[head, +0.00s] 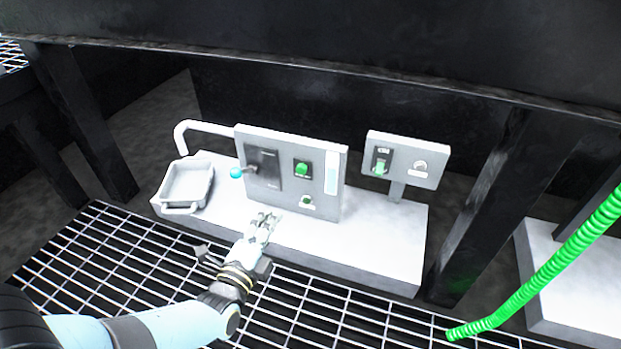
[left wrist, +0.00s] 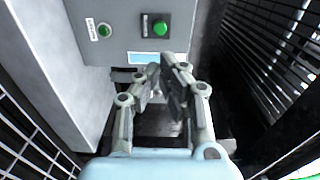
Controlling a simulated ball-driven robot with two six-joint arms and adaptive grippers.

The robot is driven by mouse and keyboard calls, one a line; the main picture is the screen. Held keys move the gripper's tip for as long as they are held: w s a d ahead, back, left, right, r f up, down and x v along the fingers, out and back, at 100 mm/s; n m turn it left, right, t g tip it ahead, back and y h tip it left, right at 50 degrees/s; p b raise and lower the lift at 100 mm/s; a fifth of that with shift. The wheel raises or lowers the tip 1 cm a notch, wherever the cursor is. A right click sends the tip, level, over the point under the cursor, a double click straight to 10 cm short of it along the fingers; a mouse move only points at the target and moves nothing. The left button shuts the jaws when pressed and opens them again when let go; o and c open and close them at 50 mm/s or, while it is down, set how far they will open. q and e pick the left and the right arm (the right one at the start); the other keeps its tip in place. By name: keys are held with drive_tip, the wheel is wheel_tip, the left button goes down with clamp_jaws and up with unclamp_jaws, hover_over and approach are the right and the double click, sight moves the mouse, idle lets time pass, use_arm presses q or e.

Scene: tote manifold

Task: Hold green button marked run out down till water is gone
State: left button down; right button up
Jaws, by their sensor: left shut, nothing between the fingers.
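A grey upright panel (head: 260,205) stands on a white plinth. It bears a larger green button (head: 302,169) on a black plate and a smaller green button (head: 306,200) with a white label below it; the lettering is too small to read. A pale blue gauge strip (head: 331,172) is at its right edge. The left wrist view also shows the larger button (left wrist: 160,28), the smaller one (left wrist: 104,31) and the strip (left wrist: 148,58). My left gripper (head: 265,217) is shut and empty, low before the panel and apart from both buttons. My right gripper is out of view.
A lever with a blue knob (head: 236,172) sticks out left of the panel. A white tray (head: 187,184) stands under a bent pipe (head: 190,124). A second panel (head: 407,158) with a green switch is at right. A green hose (head: 540,277) hangs at far right.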

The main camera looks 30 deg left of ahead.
use_arm(q)
drive_tip(key=shift+w+r, duration=0.15)
drive_tip(key=shift+w, duration=0.35)
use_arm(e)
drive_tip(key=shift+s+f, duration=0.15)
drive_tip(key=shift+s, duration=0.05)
use_arm(q)
drive_tip(key=b, duration=0.3)
approach(300, 169)
drive_tip(key=x, duration=0.2)
drive_tip(key=b+x, duration=0.1)
drive_tip(key=x, duration=0.1)
drive_tip(key=shift+w+f, duration=0.1)
drive_tip(key=shift+f, duration=0.15)
drive_tip(key=b+x, duration=0.1)
drive_tip(key=x, duration=0.1)
drive_tip(key=shift+w, duration=0.4)
drive_tip(key=shift+w+a+r, duration=0.1)
drive_tip(key=shift+w, duration=0.05)
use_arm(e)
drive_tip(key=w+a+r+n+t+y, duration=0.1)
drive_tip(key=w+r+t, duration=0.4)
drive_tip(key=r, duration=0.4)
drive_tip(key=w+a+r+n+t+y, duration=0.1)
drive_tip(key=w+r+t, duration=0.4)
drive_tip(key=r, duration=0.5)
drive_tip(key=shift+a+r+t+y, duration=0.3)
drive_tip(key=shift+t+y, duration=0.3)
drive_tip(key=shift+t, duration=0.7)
